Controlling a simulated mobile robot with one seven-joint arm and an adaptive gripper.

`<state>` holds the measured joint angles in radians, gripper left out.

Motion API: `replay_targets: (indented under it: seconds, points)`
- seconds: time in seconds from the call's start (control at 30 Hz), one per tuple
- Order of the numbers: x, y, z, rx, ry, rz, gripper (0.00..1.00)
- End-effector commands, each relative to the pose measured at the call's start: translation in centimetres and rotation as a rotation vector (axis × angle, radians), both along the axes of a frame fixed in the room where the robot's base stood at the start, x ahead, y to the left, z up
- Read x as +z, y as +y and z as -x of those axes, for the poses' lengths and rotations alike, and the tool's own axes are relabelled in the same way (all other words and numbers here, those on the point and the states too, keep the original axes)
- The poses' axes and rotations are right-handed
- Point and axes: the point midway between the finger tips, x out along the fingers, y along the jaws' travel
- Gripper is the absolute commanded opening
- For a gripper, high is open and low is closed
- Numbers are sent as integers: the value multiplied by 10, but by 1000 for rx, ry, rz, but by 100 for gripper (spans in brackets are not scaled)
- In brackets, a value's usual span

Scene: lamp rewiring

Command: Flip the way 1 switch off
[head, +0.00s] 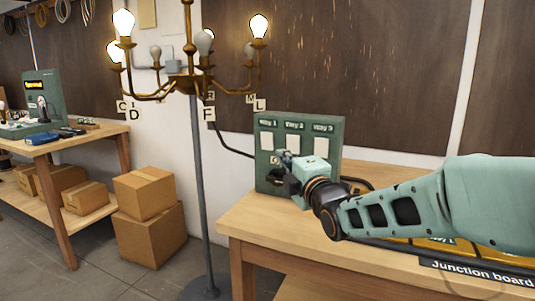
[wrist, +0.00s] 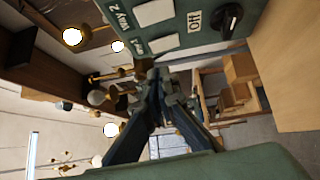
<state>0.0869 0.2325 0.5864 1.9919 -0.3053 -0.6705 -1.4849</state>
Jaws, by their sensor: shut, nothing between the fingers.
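The green switch panel (head: 257,170) stands upright on the wooden bench in the head view, with labels Way 1, Way 2 and Way 3 above white plates. The Way 1 plate (head: 266,141) is at the left. My gripper (head: 283,172) is in front of the panel's lower left, shut and empty, hiding part of it. In the wrist view the shut fingertips (wrist: 165,80) are below the panel's edge in the picture. A black knob (wrist: 230,20) beside an "Off" label (wrist: 195,20) shows at top right. I cannot tell which way it belongs to, or whether the fingers touch the panel.
A brass chandelier (head: 180,84) hangs left of the panel, with several bulbs lit and others unlit. Cardboard boxes (head: 148,235) are on the floor at left. A "Junction board" label (head: 480,274) shows at lower right.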

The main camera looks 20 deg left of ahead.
Motion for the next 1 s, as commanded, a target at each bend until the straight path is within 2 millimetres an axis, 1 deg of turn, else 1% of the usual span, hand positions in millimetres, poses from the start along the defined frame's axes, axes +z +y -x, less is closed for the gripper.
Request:
replay_targets:
  seconds: [0.03, 0.1, 0.2, 0.57, 0.67, 0.77, 1.0]
  points:
    - [-6, 6, 4, 13, -17, 6, 0]
    - [-6, 13, 10, 27, -39, 12, 0]
    - [-6, 18, 13, 37, -55, 18, 0]
    - [-5, 20, 13, 39, -57, 19, 0]
    - [-4, 23, 9, 39, -58, 17, 0]
    - [-4, 30, 1, 39, -56, 16, 0]
    - [-1, 56, -28, 40, -55, 15, 0]
